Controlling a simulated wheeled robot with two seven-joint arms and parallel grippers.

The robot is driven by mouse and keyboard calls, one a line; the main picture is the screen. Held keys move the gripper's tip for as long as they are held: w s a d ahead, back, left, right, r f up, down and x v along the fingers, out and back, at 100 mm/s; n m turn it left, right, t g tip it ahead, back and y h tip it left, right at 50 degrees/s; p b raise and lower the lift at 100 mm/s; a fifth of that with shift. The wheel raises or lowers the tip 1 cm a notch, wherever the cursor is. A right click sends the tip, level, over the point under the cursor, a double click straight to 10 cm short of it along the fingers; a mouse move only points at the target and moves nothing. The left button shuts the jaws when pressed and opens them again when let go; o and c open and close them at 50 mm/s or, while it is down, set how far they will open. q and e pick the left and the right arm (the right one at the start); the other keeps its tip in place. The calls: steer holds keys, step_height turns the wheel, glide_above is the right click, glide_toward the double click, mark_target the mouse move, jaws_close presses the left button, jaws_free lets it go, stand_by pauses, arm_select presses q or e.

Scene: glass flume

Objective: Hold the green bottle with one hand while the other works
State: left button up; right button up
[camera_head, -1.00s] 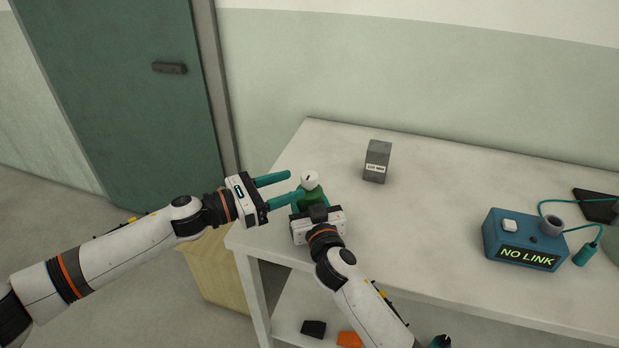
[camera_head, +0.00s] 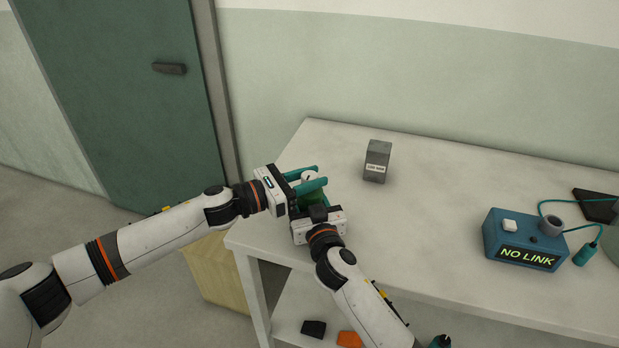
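The green bottle (camera_head: 313,198) stands upright near the left end of the table, largely hidden by my grippers. Its white cap (camera_head: 308,176) shows between the teal fingers of my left gripper (camera_head: 314,176). That gripper comes in from the left, with one finger on the far side of the cap and one on the near side, closed on it. My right gripper (camera_head: 313,207) is at the bottle's body from the front, low over the table. Its fingers are mostly hidden by its own palm and look closed around the body.
A grey labelled block (camera_head: 377,161) stands at the table's back. A blue box (camera_head: 522,240) reading "NO LINK" sits at the right, with a cabled teal plug (camera_head: 587,253) and a dark flat item (camera_head: 595,206). The middle of the tabletop (camera_head: 430,225) is clear.

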arm_select(q)
steer(key=shift+n+t, duration=0.3)
steer(key=shift+t, duration=0.1)
steer(key=n+t+y, duration=0.2)
steer(key=t, duration=0.1)
steer(key=shift+s+d+f+n+y, duration=0.1)
steer(key=shift+n+y, duration=0.2)
steer(key=shift+y, duration=0.1)
steer(key=shift+n+t+y, duration=2.2)
steer(key=shift+y, duration=0.9)
steer(key=o, duration=1)
steer(key=v, duration=1.2)
